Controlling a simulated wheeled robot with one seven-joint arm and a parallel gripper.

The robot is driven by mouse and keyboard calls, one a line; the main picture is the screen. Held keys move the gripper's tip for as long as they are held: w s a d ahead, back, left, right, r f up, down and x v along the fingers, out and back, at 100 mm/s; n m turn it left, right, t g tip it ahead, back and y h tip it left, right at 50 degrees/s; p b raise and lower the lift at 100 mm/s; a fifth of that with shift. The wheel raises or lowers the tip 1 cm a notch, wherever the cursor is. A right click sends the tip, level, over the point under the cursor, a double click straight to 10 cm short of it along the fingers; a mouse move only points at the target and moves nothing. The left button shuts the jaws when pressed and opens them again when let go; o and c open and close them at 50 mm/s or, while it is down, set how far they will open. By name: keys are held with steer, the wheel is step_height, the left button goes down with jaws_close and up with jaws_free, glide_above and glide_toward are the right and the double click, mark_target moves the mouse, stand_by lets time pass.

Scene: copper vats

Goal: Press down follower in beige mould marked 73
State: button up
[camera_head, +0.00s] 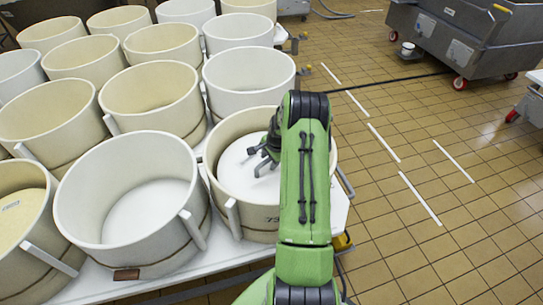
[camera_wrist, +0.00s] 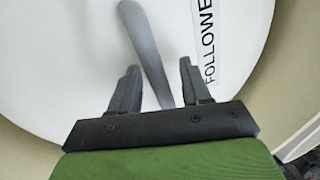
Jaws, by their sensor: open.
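The beige mould marked 73 (camera_head: 262,220) stands at the right front of the group, partly hidden behind my green arm. The white follower (camera_head: 236,172) lies inside it, below the rim. In the wrist view the follower (camera_wrist: 65,50) fills most of the picture, with a label (camera_wrist: 207,40) reading "FOLLOWE", cut off at the top. A grey bar (camera_wrist: 146,50) runs over the follower between my fingers. My gripper (camera_head: 262,160) is open inside the mould's mouth, pointing at the follower; it also shows in the wrist view (camera_wrist: 158,82). Contact cannot be told.
Several other beige and white moulds crowd the white table, including a large empty-looking one (camera_head: 130,205) just left. A grey wheeled vat (camera_head: 460,40) stands at the back right. The tiled floor (camera_head: 420,160) on the right is mostly clear.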

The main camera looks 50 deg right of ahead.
jaws_close()
stand_by(0.4)
steer(key=shift+s+a+f, duration=0.1)
steer(key=shift+s+f, duration=0.2)
stand_by(2.4)
steer(key=shift+r, duration=0.1)
steer(key=shift+o, duration=0.7)
jaws_free()
steer(key=shift+w+r, duration=0.1)
steer(key=shift+w, duration=0.05)
steer(key=shift+r, duration=0.1)
